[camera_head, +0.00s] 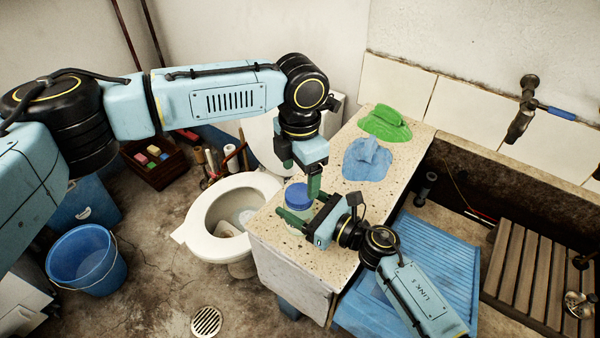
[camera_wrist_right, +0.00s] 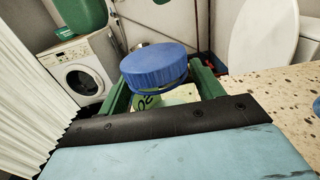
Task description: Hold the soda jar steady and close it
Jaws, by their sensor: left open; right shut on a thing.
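The soda jar (camera_head: 299,210) stands on the speckled stone counter near its front left corner, with a blue lid (camera_head: 298,195) on top. In the right wrist view the blue lid (camera_wrist_right: 155,62) sits over the jar mouth and looks slightly tilted; I cannot tell if it is seated. The jar body (camera_wrist_right: 166,97) with its green label shows below it. My right gripper (camera_head: 298,222) is shut on the jar body, its green fingers on both sides. My left gripper (camera_head: 306,184) is open just above the lid, pointing down, apart from it in the wrist view.
The trough with a blue washboard (camera_head: 440,250) and wooden slats (camera_head: 525,270) is at right. A toilet (camera_head: 205,245) stands left of the counter.

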